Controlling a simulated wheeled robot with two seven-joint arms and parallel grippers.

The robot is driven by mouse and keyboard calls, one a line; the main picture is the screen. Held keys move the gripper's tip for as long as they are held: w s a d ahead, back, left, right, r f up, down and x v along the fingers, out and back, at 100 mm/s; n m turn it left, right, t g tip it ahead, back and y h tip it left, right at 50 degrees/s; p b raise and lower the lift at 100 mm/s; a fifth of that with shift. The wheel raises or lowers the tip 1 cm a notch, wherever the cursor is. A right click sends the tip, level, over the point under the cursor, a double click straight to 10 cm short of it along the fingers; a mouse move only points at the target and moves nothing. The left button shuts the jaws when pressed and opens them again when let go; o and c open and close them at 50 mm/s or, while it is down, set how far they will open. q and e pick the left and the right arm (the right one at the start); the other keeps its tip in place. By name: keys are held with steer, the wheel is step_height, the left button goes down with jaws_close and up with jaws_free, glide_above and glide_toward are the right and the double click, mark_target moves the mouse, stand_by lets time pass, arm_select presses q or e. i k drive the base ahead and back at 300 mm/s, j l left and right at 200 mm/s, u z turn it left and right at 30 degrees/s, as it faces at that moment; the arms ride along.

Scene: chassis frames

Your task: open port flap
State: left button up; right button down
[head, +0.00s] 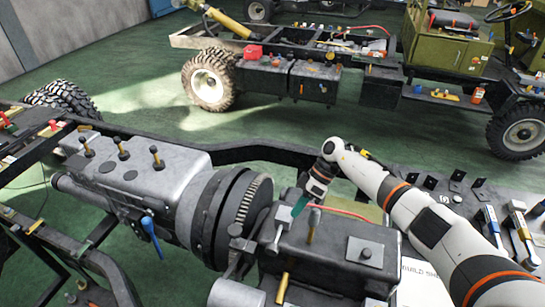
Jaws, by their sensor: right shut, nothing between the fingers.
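My right arm comes in from the right and bends down, with its right gripper (301,204) shut and empty above the left end of a dark grey box-shaped unit (330,243). The gripper is small here and close to a grey lever-like part (283,216); I cannot tell whether they touch. A square grey plate with a dark knob (365,252) lies flat on top of the unit, right of the gripper and apart from it. I cannot tell surely which part is the port flap. My left gripper is out of view.
A silver engine block (135,175) with a ridged flywheel housing (235,210) stands left of the unit. A blue-handled tool (152,236) hangs by it. Clamps and brackets (490,215) lie on the right. A green vehicle chassis (310,75) stands behind, across open green floor.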

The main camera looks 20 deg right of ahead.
mark_target(359, 250)
steer(key=k+j, duration=0.25)
steer(key=k, duration=0.2)
steer(key=k+j, duration=0.3)
steer(key=k, duration=0.2)
steer(key=k+j, duration=0.25)
steer(key=k, duration=0.2)
